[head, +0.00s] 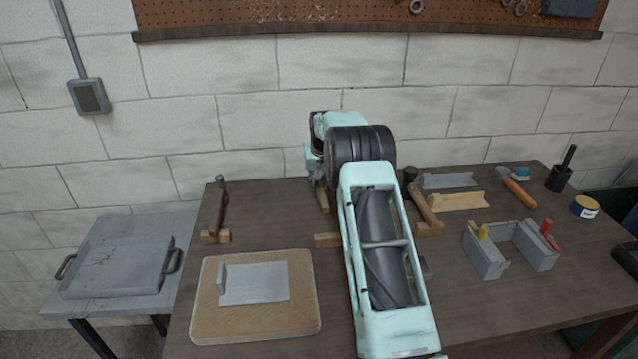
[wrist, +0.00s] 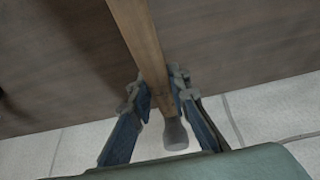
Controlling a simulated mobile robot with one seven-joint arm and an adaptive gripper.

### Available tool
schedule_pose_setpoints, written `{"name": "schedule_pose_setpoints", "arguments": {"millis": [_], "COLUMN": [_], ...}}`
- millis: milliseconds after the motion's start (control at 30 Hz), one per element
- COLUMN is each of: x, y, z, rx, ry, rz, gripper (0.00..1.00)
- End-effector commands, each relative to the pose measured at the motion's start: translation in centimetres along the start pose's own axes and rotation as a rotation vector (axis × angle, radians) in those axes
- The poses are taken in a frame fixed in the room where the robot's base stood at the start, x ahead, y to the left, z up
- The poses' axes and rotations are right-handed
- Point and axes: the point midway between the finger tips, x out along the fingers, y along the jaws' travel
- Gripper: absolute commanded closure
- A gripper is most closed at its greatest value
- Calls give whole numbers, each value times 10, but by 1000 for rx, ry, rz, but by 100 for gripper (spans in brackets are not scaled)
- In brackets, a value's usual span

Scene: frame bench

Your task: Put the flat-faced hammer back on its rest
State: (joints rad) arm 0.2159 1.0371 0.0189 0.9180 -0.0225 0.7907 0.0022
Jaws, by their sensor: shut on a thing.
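My gripper (wrist: 160,92) is shut on the wooden handle of a hammer (wrist: 146,42), close to its dark grey head (wrist: 176,133). In the head view my arm hides most of this hammer; a stretch of wooden handle (head: 321,197) shows below the wrist, above the bench. The shape of its face is not clear. A wooden rest block (head: 327,240) lies in front of it, partly behind my arm, with no hammer visible on it. Another hammer (head: 222,205) stands at a left rest (head: 216,237), and a third (head: 424,206) at a right rest (head: 431,229).
A board with a grey plate (head: 202,312) lies front left. A brick wall (head: 260,120) is behind the bench.

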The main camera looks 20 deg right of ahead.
Motion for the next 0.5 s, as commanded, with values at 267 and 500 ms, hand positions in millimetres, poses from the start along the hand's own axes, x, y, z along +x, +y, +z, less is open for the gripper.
{"name": "schedule_pose_setpoints", "arguments": {"millis": [267, 500], "x": [5, 9], "y": [0, 0], "z": [1, 3], "rx": [0, 0], "ry": [3, 3], "rz": [0, 0], "gripper": [100, 100]}}
